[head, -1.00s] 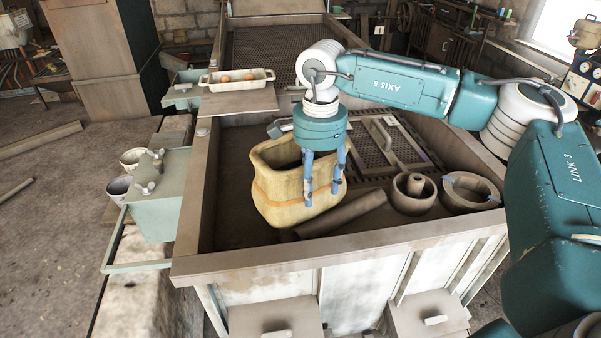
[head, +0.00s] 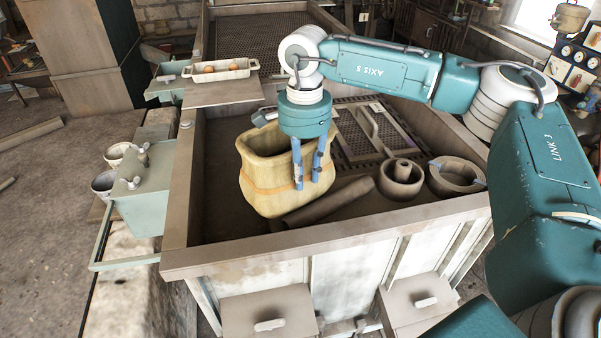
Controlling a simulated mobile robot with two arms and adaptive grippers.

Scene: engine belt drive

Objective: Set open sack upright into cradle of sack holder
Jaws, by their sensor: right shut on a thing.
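The open sack (head: 262,182) is yellowish with a tan band. It stands upright with its mouth up inside the large trough (head: 330,246), near its left side. My right gripper (head: 308,184) reaches down from above at the sack's right side. Its two blue fingers are shut on the sack's right wall, one finger in front of the near face. The far finger's contact is partly hidden. I cannot make out for certain which part is the sack holder or its cradle. My left gripper is not in view.
A pipe (head: 330,200) lies just right of the sack. Two round vessels (head: 401,182) (head: 455,179) sit further right. A mesh panel (head: 360,128) lies behind. A white tray with eggs (head: 220,68) stands on a board at the trough's left rim.

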